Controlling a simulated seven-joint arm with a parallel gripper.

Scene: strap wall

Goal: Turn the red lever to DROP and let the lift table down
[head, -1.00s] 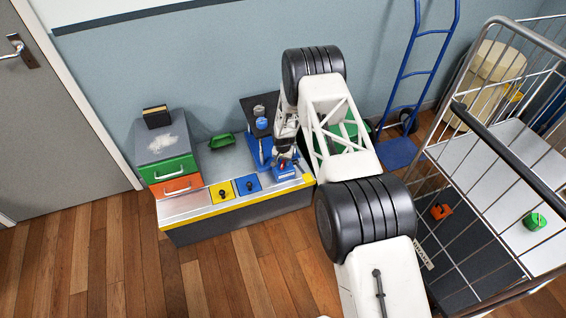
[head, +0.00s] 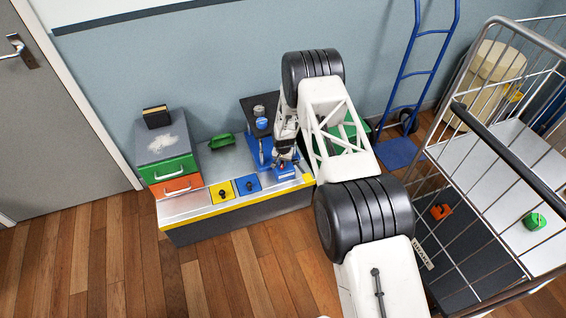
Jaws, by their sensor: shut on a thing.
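The red lever (head: 283,166) is on a blue plate (head: 286,173) at the front right of the low bench, and only a small red part of it shows. My gripper (head: 284,159) reaches down over it and is shut on the lever; the fingertips are small and partly hidden by my wrist. The lever's exact angle and the DROP mark cannot be read. The lift table, with a dark top (head: 250,106) and blue parts below, stands just behind. A small blue and grey object (head: 260,119) is on its top. My arm hides the right side.
Blue (head: 248,182) and yellow (head: 221,192) plates with black knobs lie left of the lever. A drawer unit (head: 168,146) and a green object (head: 221,141) stand farther left. A wire cage trolley (head: 480,190) and a blue hand truck (head: 412,75) are at right.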

